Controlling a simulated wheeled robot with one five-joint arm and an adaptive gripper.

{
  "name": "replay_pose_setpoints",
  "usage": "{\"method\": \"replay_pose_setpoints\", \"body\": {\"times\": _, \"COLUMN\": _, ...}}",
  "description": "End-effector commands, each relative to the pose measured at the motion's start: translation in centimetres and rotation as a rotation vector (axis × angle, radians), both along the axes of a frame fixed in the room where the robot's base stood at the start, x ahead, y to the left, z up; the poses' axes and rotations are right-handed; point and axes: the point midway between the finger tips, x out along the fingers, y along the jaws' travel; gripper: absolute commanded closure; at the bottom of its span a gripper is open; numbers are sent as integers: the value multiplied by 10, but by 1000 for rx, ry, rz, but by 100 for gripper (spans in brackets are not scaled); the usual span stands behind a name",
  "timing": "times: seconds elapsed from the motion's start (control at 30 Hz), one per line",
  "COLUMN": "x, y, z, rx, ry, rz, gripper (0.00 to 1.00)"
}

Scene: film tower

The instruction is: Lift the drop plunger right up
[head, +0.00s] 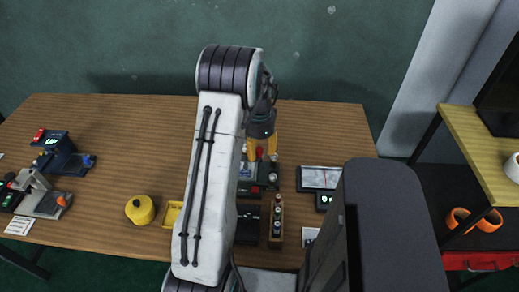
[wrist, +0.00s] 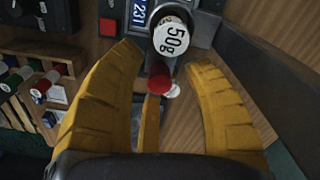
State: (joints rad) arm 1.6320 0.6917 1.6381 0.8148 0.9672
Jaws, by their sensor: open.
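A red knob (wrist: 159,78), which looks like the drop plunger's top, stands between my fingers in the wrist view. A white disc marked "50g" (wrist: 173,37) sits just beyond it on a dark grey device. In the head view my gripper (head: 262,148) hangs over the device (head: 262,178) at the table's middle. My arm hides much of the device there, and the plunger's lower part is hidden.
A wooden rack with several coloured spools (wrist: 32,75) is at left in the wrist view. On the wooden table (head: 110,150) stand a yellow pot (head: 140,209), an instrument reading "UP" (head: 58,152) and a framed panel (head: 320,178). The table's back left is clear.

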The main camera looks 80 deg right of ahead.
Motion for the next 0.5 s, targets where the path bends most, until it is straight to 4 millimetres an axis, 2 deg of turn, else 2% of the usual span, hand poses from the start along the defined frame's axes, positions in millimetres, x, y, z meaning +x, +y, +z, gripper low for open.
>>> {"method": "replay_pose_setpoints", "body": {"times": 0.27, "x": 0, "y": 0, "z": 0, "rx": 0, "ry": 0, "rz": 0, "gripper": 53}}
{"method": "replay_pose_setpoints", "body": {"times": 0.5, "x": 0, "y": 0, "z": 0, "rx": 0, "ry": 0, "rz": 0, "gripper": 74}}
